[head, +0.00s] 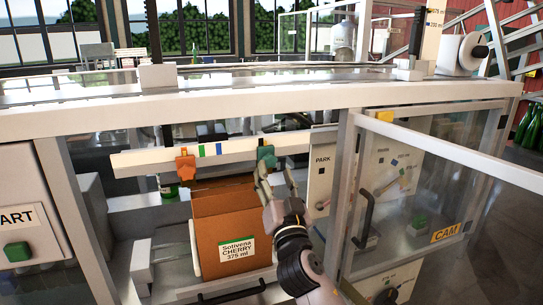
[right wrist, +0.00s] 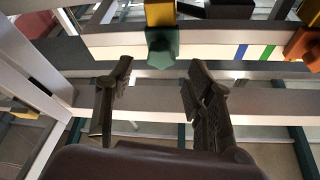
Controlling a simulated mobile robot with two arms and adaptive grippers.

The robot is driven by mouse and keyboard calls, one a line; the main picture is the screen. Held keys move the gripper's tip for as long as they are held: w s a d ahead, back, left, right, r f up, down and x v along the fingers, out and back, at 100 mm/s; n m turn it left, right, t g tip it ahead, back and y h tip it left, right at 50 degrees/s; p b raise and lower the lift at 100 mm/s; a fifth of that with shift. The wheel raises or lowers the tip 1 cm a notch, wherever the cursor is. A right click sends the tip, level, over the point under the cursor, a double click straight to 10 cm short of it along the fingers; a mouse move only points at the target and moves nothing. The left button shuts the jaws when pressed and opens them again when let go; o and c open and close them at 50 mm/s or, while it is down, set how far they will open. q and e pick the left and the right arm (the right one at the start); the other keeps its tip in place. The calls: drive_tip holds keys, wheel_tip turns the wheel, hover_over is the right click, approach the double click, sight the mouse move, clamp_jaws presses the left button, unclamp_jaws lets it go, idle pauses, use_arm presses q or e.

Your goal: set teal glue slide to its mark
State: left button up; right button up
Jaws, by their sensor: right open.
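The teal glue slide (head: 266,155) sits on a pale rail (head: 135,163), near the rail's right end in the head view. An orange slide (head: 185,166) is at the left on the same rail. A green mark and a blue mark (head: 219,149) lie between them, the blue one nearer the teal slide. My right gripper (head: 275,175) is open and empty just below the teal slide. In the right wrist view, the teal slide (right wrist: 162,48) appears ahead, between the lines of the open fingers (right wrist: 160,72), apart from them. My left gripper is not in view.
A brown carton (head: 235,225) labelled Sotivena Cherry stands open below the rail. A clear door panel (head: 430,190) with a CAM label stands open at the right. A START button (head: 18,252) is at the far left. A frame beam (head: 270,105) crosses above the rail.

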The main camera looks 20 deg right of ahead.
sight(271, 163)
drive_tip(key=shift+p+x, duration=0.5)
drive_tip(key=shift+x, duration=1.7)
drive_tip(key=shift+c, duration=0.3)
clamp_jaws()
